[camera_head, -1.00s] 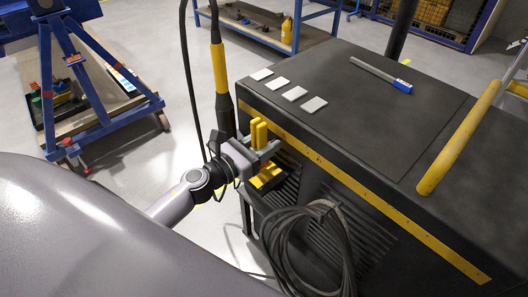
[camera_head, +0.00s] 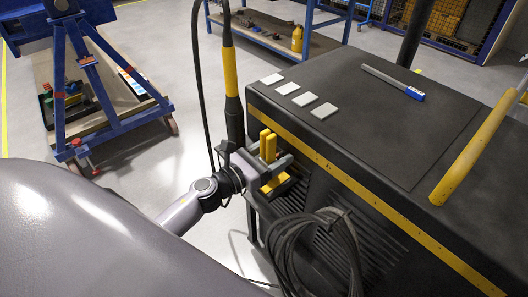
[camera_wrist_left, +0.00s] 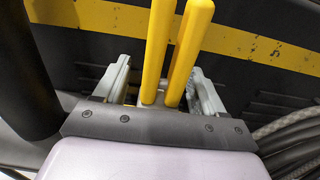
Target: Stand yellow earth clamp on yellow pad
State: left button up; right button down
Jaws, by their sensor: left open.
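The yellow earth clamp (camera_head: 268,145) is upright at the front of the dark machine, its two yellow handles pointing up. In the left wrist view the handles (camera_wrist_left: 178,55) rise between the fingers of my left gripper (camera_wrist_left: 160,92). My left gripper (camera_head: 276,165) is open, with one finger on each side of the clamp. A yellow surface, apparently the yellow pad (camera_head: 277,185), shows just below the gripper. The clamp's lower end is hidden by the gripper, so I cannot see its contact with the pad. My right gripper is not in view.
The dark machine (camera_head: 390,140) has several pale plates (camera_head: 298,94) and a blue-ended tool (camera_head: 394,80) on top. A coiled cable (camera_head: 318,250) hangs right of the gripper. A black-and-yellow upright torch cable (camera_head: 231,85) stands close behind it.

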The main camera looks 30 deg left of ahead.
pick_arm(q)
jog(key=shift+s+r, duration=0.1)
jog(key=b+v, duration=0.2)
jog(key=v, duration=1)
jog(key=s+d+f+m+g+y, duration=0.1)
jog(key=f+m, duration=0.4)
jog(key=m, duration=0.6)
jog(key=s+d+f+m+g+y, duration=0.1)
jog(key=s+d+f+m+g, duration=0.2)
jog(key=m, duration=0.9)
jog(key=s+d+f+m+g+y, duration=0.1)
jog(key=s+d+f+m+g, duration=0.1)
jog(key=s+d+f+m, duration=0.3)
notch_tip(320, 180, down, 5)
jog(key=s+m, duration=0.1)
jog(key=m, duration=0.5)
jog(key=shift+s+r+g+y, duration=0.25)
jog(key=shift+g+y, duration=0.05)
jog(key=shift+m, duration=0.3)
